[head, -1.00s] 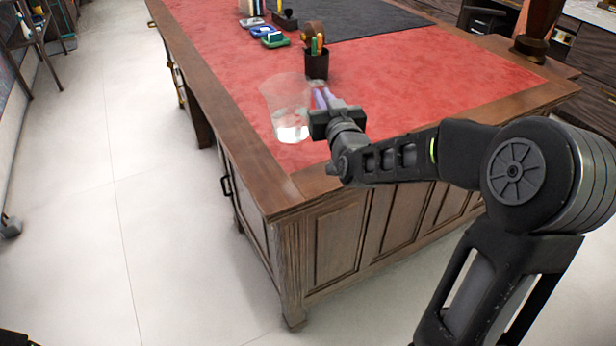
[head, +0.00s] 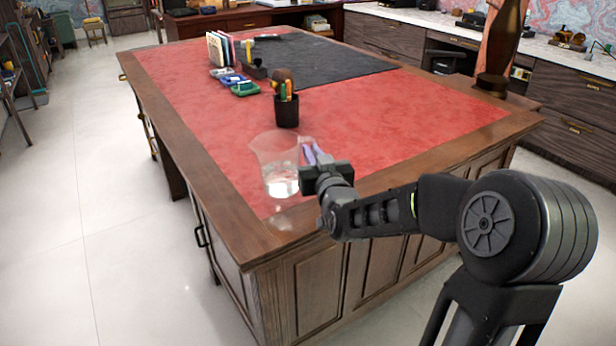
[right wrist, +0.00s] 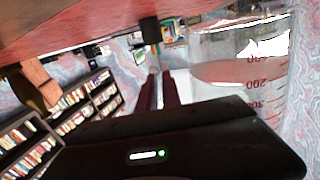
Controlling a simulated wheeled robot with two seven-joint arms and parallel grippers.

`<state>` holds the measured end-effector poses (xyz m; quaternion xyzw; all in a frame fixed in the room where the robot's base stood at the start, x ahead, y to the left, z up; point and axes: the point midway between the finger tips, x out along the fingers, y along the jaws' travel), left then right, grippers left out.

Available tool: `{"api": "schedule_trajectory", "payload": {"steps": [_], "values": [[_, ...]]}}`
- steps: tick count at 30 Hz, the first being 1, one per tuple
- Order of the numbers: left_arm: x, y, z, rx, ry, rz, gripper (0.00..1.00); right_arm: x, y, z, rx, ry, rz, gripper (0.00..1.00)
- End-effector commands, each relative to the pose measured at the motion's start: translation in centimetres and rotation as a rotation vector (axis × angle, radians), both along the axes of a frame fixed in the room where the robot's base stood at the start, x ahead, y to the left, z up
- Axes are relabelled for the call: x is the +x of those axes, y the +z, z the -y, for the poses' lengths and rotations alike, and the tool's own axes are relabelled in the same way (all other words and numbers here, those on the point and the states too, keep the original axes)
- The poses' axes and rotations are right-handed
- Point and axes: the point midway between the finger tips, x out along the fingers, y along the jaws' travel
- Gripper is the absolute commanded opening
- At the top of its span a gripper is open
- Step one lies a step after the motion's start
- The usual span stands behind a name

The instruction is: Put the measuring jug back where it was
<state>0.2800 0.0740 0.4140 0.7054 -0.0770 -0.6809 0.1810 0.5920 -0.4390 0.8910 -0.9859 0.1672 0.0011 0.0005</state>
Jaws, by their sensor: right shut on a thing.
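The measuring jug (head: 272,160) is clear, with some pale content or shine low in it, and appears upright over the near left part of the red desk top. I cannot tell whether its base touches the desk. My right gripper (head: 311,156) is shut on the jug at its right side. In the right wrist view the jug (right wrist: 240,72) shows red scale marks and appears upside down, beside the gripper's fingers (right wrist: 162,92). My left gripper is not in view.
A dark pen cup (head: 287,112) stands behind the jug. Ink pads, a green one (head: 245,89) among them, and upright books (head: 220,48) are farther back. A black mat (head: 325,66) covers the far middle. The red surface (head: 400,135) right of the jug is clear.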

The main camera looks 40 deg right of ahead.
Motion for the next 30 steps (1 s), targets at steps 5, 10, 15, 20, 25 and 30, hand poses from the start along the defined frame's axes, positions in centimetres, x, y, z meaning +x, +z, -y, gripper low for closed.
{"api": "schedule_trajectory", "payload": {"steps": [5,10,15,20,25,30], "values": [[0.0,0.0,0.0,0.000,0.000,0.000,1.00,0.0,0.0,0.0,0.000,0.000,0.004,0.00],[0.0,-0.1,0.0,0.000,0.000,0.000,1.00,0.0,-0.2,0.0,0.000,0.000,0.004,0.00],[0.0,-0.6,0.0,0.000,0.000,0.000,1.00,0.0,-2.3,0.0,0.000,0.000,0.000,0.00],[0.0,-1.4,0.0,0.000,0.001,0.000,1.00,0.0,-4.6,0.1,-0.001,0.000,0.002,0.00],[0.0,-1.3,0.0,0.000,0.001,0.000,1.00,0.0,-4.7,0.0,-0.001,0.001,0.002,0.00],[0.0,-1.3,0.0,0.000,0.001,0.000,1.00,0.0,-5.0,-0.1,0.000,0.003,-0.003,0.14]]}}
